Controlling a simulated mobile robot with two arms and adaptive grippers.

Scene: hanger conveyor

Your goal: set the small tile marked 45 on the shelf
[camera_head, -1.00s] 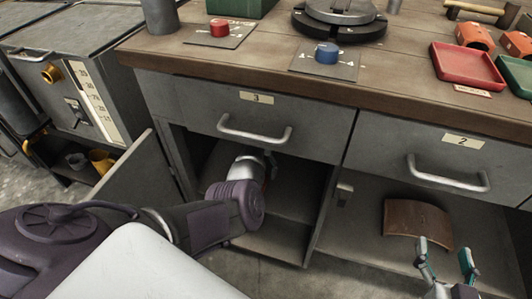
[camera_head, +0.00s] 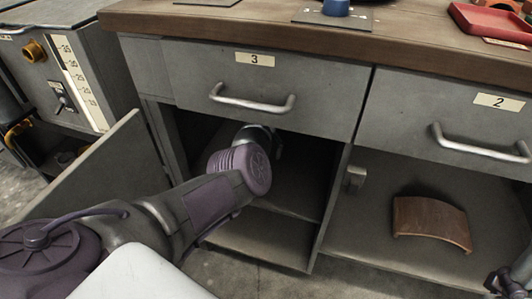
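No tile marked 45 can be made out. The open cabinet under drawer 3 has an inner shelf (camera_head: 295,195), with a cabinet floor (camera_head: 258,243) below it. My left arm comes in from the left and reaches into this cabinet above the shelf. Its gripper is hidden behind my wrist and the drawer front, so I cannot see whether it holds anything. Only a small dark part of my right arm's end shows at the lower right edge; its fingertips cannot be made out.
The cabinet door (camera_head: 95,170) stands open at the left. Drawer 3 (camera_head: 330,95) and drawer 2 (camera_head: 410,110) are shut. A curved brown plate (camera_head: 432,222) lies in the right compartment. A blue knob (camera_head: 335,8) and red tray (camera_head: 490,22) are on the worktop (camera_head: 400,50).

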